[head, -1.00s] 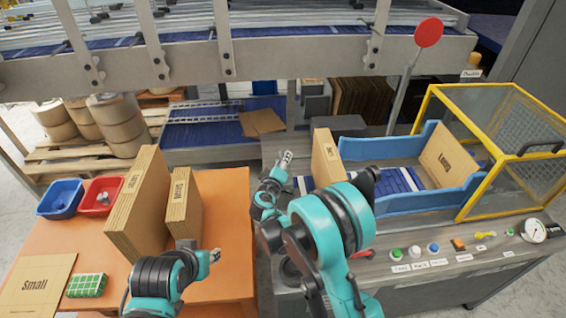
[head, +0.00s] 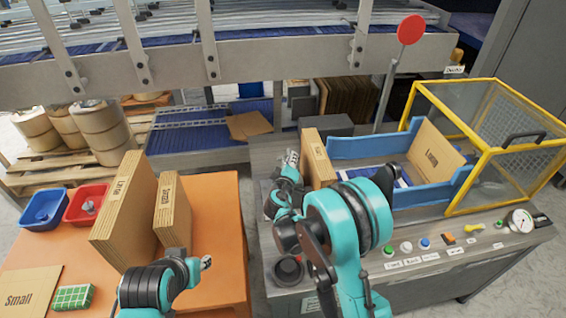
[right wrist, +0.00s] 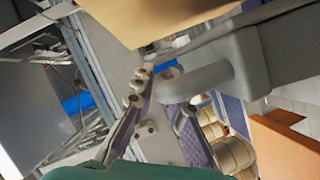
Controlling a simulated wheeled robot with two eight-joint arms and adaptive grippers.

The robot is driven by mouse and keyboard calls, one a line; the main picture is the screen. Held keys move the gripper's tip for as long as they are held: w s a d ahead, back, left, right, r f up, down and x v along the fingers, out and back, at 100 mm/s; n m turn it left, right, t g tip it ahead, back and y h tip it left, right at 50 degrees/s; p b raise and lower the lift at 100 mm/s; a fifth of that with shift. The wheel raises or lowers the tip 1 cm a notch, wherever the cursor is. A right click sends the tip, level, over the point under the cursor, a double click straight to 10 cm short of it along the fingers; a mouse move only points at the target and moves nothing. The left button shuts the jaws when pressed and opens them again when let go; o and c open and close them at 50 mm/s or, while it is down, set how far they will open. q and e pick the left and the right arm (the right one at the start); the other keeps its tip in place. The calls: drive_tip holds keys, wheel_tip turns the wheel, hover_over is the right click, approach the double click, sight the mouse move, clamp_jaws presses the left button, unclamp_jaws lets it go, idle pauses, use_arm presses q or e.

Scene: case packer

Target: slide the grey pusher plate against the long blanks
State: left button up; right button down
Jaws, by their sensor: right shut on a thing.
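A stack of tan blanks (head: 320,160) stands upright at the left end of the blue-walled magazine; its print is too small to read for sure. My right gripper (head: 291,159) is just left of this stack. In the right wrist view its fingers (right wrist: 165,95) are shut on the rounded grey handle (right wrist: 205,78) of the grey pusher plate (right wrist: 248,55). A tan board (right wrist: 165,18) shows close above the plate there. In the head view the plate is mostly hidden by my arm and the stack. My left gripper (head: 207,262) hangs over the orange table; its jaws are too small to judge.
Blue side walls (head: 375,145) flank the magazine, and another tan blank (head: 434,158) stands at its right end by the yellow-framed guard (head: 482,150). Buttons (head: 407,246) line the front. Thick blanks (head: 125,210) stand on the orange table (head: 215,225).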

drive_tip(key=c, duration=1.5)
unclamp_jaws()
drive_tip(key=shift+c, duration=0.2)
drive_tip(key=v, duration=1.2)
